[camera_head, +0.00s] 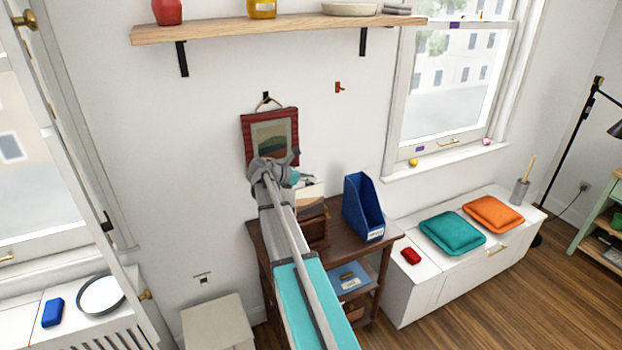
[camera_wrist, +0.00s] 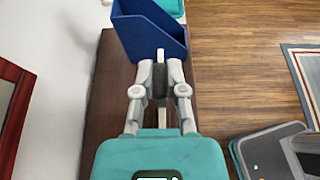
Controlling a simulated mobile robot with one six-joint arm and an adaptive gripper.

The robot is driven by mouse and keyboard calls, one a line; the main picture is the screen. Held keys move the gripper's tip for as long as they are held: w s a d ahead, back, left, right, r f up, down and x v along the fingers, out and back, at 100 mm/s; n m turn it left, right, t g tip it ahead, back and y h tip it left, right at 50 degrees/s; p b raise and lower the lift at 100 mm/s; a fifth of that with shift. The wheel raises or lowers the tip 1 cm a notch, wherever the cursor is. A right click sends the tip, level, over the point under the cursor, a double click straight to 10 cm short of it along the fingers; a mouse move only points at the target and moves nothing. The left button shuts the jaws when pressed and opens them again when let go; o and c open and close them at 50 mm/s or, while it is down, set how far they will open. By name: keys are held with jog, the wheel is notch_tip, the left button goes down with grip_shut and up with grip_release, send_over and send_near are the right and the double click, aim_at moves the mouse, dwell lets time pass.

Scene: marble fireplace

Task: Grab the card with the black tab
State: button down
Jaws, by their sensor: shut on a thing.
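My gripper (camera_wrist: 160,82) is shut with its fingertips close together. Between them in the wrist view is a dark piece and a thin, pale strip (camera_wrist: 160,55), which looks like a card seen edge-on. In the head view a pale card with a brown patterned lower part (camera_head: 311,195) shows just right of and below my gripper (camera_head: 290,172), over the wooden box (camera_head: 315,229). The gripper and arm hide part of this area. I cannot make out a black tab clearly, nor whether the card's lower edge is clear of the box.
A blue file holder (camera_head: 362,207) stands right of the box on the dark wooden stand (camera_head: 385,246); it is beyond my fingertips in the wrist view (camera_wrist: 146,30). A red-framed picture (camera_head: 270,117) hangs on the wall behind my gripper. A white bench (camera_head: 408,285) stands to the right.

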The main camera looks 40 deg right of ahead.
jog(key=shift+r+p, duration=1.15)
jog(key=shift+r, duration=0.35)
jog(key=shift+s, duration=0.1)
